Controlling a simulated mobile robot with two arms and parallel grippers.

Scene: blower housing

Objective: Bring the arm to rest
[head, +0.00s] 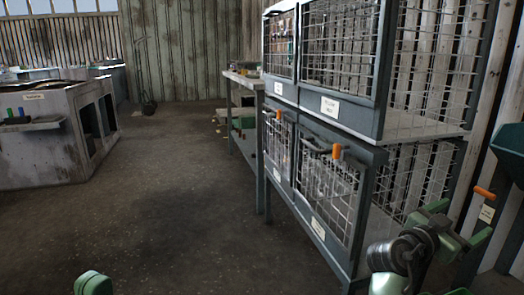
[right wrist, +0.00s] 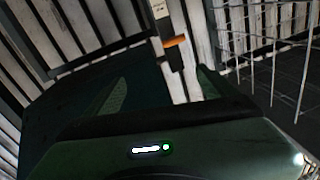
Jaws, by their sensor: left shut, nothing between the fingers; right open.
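My right gripper (head: 464,222) is at the lower right of the head view, beside the open right end of the lower cage. In the right wrist view its two green fingers (right wrist: 162,92) stand well apart with nothing held between them. An orange handle (head: 485,193) with a pale tag is beyond the gripper; the right wrist view shows an orange handle (right wrist: 174,42) between and beyond the fingertips. Only a rounded green piece of my left arm shows at the bottom left of the head view. The left gripper's fingers are out of sight.
A two-tier wire cage rack (head: 323,142) stands close to the right arm, with orange latches on its lower doors. A dark green bin (head: 508,145) is at the far right. A workbench (head: 243,80) stands behind the rack. A grey cabinet (head: 45,150) stands left. The middle floor is clear.

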